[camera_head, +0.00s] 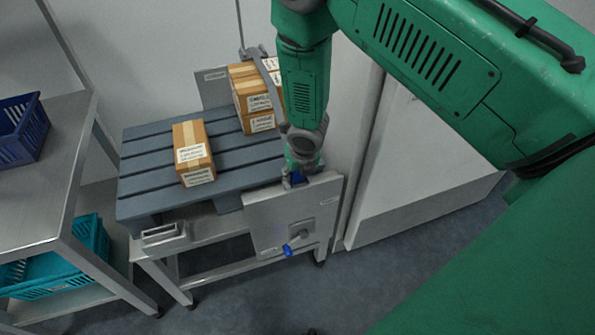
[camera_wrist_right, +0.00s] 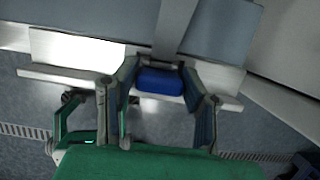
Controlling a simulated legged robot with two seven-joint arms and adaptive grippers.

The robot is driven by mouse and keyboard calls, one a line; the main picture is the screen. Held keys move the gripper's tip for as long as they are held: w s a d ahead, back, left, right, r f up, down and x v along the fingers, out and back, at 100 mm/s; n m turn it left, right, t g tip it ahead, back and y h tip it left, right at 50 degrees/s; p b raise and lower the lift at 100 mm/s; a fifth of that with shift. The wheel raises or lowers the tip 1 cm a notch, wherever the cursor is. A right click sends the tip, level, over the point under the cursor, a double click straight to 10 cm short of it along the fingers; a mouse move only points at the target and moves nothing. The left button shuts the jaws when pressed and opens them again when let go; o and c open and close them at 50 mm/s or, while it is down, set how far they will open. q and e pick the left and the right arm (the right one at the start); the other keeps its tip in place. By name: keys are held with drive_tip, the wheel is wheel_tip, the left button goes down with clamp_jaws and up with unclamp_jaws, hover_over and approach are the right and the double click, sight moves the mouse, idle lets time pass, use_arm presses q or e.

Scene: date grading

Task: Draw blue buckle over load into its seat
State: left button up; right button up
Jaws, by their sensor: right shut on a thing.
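The blue buckle (camera_wrist_right: 160,81) sits between the fingers of my right gripper (camera_wrist_right: 160,110) in the wrist view, with a grey strap (camera_wrist_right: 180,25) running away from it. In the head view my right gripper (camera_head: 297,176) is shut on the buckle (camera_head: 298,177), which is mostly hidden, at the top edge of a grey metal panel. The strap (camera_head: 268,82) runs from a post fitting behind the load toward the gripper. The load is cardboard boxes (camera_head: 193,152) on a slatted grey-blue pallet (camera_head: 150,189). My left gripper is out of view.
The metal panel (camera_head: 265,218) at the pallet's right front carries a blue-tipped lever (camera_head: 287,250). A metal shelf (camera_head: 65,145) with a dark blue crate (camera_head: 22,135) and a teal crate (camera_head: 90,240) stands at left. A white cabinet (camera_head: 425,160) stands at right.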

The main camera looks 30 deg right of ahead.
drive_tip(key=shift+f, duration=0.1)
idle(0.4)
drive_tip(key=o, duration=1.3)
drive_tip(key=v, duration=1.1)
drive_tip(key=shift+s+r, duration=0.2)
drive_tip(key=shift+r, duration=0.2)
